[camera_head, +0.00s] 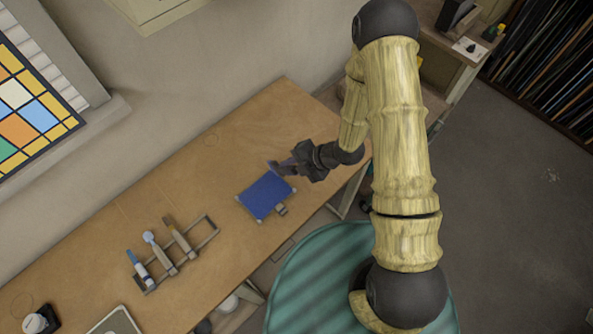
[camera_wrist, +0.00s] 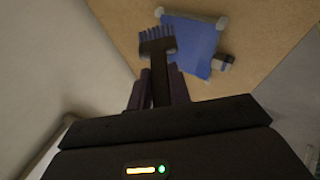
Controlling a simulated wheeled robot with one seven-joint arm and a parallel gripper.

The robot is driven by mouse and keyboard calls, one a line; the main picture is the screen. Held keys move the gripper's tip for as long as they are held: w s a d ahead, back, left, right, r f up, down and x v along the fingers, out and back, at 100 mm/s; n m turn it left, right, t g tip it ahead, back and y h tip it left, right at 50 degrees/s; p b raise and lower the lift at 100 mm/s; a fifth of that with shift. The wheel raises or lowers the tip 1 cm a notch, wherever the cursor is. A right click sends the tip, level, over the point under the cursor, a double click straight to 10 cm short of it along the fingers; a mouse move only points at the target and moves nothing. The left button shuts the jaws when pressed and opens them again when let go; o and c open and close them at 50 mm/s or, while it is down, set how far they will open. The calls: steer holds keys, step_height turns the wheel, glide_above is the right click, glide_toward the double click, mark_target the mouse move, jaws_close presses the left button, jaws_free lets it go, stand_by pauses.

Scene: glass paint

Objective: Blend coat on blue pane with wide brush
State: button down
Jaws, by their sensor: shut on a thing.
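The blue pane (camera_head: 265,196) lies flat on the wooden table, with small grey pieces at its corners and a larger grey clamp-like piece (camera_head: 281,210) at one edge. It also shows in the wrist view (camera_wrist: 197,42). My gripper (camera_head: 293,163) is shut on a dark wide brush, whose comb-like bristle end (camera_wrist: 156,40) shows in the wrist view. The brush head is just beyond the fingers and overlaps the pane's left edge in that view. In the head view my gripper is at the pane's upper right corner. I cannot tell whether the bristles touch the pane.
A tray (camera_head: 115,322) and a dark jar (camera_head: 42,319) are at the lower left. The table is clear between rack and pane. A stained-glass panel (camera_head: 30,105) hangs on the wall.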

steer(key=shift+w+a, duration=0.5)
steer(key=shift+a, duration=0.25)
steer(key=shift+b, duration=0.3)
steer(key=shift+f+b, duration=0.35)
steer(key=shift+b, duration=0.2)
steer(key=shift+f+b, duration=0.25)
steer(key=shift+b, duration=0.05)
stand_by(0.5)
steer(key=shift+s, duration=0.1)
steer(key=shift+s+a+f+b, duration=0.1)
steer(key=shift+s+a+b, duration=0.1)
steer(key=shift+b, duration=0.15)
steer(key=shift+s+a+b, duration=0.85)
steer(key=shift+s+b, duration=0.05)
steer(key=shift+s, duration=0.1)
